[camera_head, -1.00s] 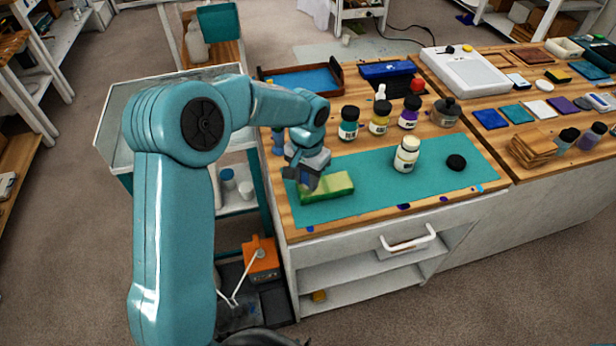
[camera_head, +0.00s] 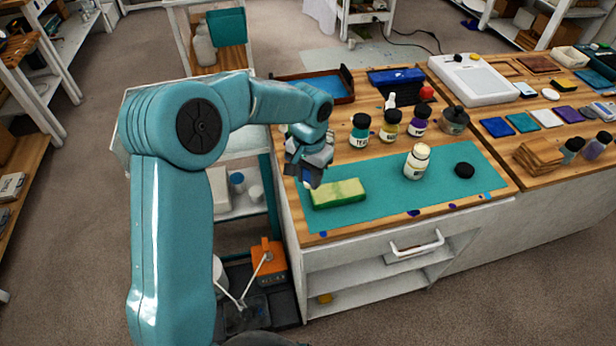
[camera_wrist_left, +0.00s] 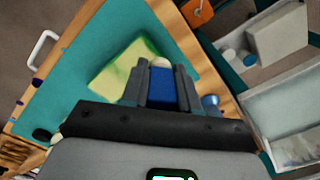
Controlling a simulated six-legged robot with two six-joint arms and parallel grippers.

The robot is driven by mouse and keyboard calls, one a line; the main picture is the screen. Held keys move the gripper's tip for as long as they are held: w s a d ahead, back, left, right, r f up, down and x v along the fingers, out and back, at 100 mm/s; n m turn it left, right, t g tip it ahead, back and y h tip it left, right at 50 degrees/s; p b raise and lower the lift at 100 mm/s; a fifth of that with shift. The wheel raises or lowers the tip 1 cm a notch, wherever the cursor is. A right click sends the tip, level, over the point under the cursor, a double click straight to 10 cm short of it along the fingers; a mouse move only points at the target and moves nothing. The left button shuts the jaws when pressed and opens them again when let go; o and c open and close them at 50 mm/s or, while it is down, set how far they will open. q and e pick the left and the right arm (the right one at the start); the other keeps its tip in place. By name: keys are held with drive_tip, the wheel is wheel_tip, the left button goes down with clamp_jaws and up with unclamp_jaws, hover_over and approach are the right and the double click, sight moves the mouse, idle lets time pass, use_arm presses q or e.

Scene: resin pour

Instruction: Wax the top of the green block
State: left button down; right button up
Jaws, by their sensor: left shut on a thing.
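The green block (camera_head: 338,194), green with pale yellow streaks, lies on the teal mat (camera_head: 375,190) near its left end. It also shows in the left wrist view (camera_wrist_left: 117,68), just beyond my fingers. My left gripper (camera_head: 311,180) is above the block's back left end, pointing down. In the left wrist view, its fingers (camera_wrist_left: 160,85) are shut on a blue piece (camera_wrist_left: 160,92) with a cream tip, probably the waxing tool. The tip appears beside or over the block's edge; I cannot tell whether it touches. My right gripper is not in view.
An open white bottle (camera_head: 417,162) stands on the mat, with a black cap (camera_head: 464,171) to its right. Several dark-capped bottles stand behind, including a teal one (camera_head: 359,131). A blue-lined tray (camera_head: 316,86) is at the back. The mat's middle is clear.

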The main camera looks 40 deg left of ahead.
use_arm(q)
wheel_tip(320, 180, up, 4)
drive_tip(key=shift+f+p, duration=0.25)
drive_tip(key=shift+p, duration=0.75)
drive_tip(key=shift+r, duration=0.3)
